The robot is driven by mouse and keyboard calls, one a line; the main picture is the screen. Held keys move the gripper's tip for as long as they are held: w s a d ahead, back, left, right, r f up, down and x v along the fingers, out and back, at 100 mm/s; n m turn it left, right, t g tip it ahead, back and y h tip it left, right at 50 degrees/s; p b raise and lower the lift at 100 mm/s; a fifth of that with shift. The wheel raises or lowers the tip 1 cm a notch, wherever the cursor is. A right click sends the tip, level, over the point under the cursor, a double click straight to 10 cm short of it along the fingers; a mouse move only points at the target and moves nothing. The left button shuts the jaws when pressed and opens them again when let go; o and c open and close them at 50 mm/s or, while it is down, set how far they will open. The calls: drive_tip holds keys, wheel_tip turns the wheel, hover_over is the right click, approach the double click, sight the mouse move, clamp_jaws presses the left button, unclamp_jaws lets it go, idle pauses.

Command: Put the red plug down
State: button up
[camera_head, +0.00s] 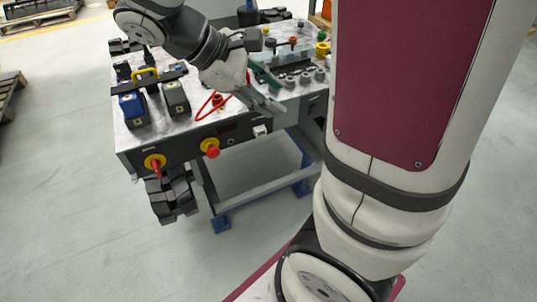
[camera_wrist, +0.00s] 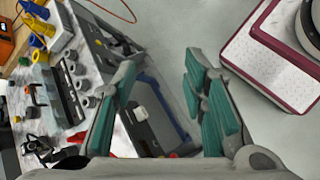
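My gripper (camera_head: 267,88) hangs over the front edge of the workbench in the head view. In the wrist view the teal-padded fingers of my gripper (camera_wrist: 162,75) stand wide apart, and I see nothing held between them. A small red piece that may be the red plug (camera_head: 217,99) is on the bench top, left of my gripper, beside a loop of red cable (camera_head: 203,108). I cannot tell whether the plug is seated in anything. It is not clear in the wrist view.
The workbench (camera_head: 130,147) carries blue and grey connector blocks (camera_head: 176,98) at left and several knobs and fittings at right. A red knob (camera_head: 212,152) and a white box (camera_head: 260,131) stick out from its front panel. The floor (camera_head: 90,220) in front is clear.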

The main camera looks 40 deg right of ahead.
drive_tip(key=s+a+r+m+t+y, duration=0.2)
drive_tip(key=s+a+m+t+y, duration=0.2)
drive_tip(key=s+a, duration=0.8)
drive_tip(key=s+m+y, duration=0.2)
drive_tip(key=y, duration=0.2)
drive_tip(key=shift+a+m+t, duration=0.15)
drive_tip(key=shift+m+t, duration=0.25)
drive_tip(key=shift+r, duration=0.1)
wheel_tip(320, 180, up, 14)
drive_tip(key=t+p, duration=0.2)
drive_tip(key=p, duration=1)
drive_tip(key=shift+d+t, duration=0.25)
drive_tip(key=shift+t, duration=0.05)
drive_tip(key=shift+w, duration=0.1)
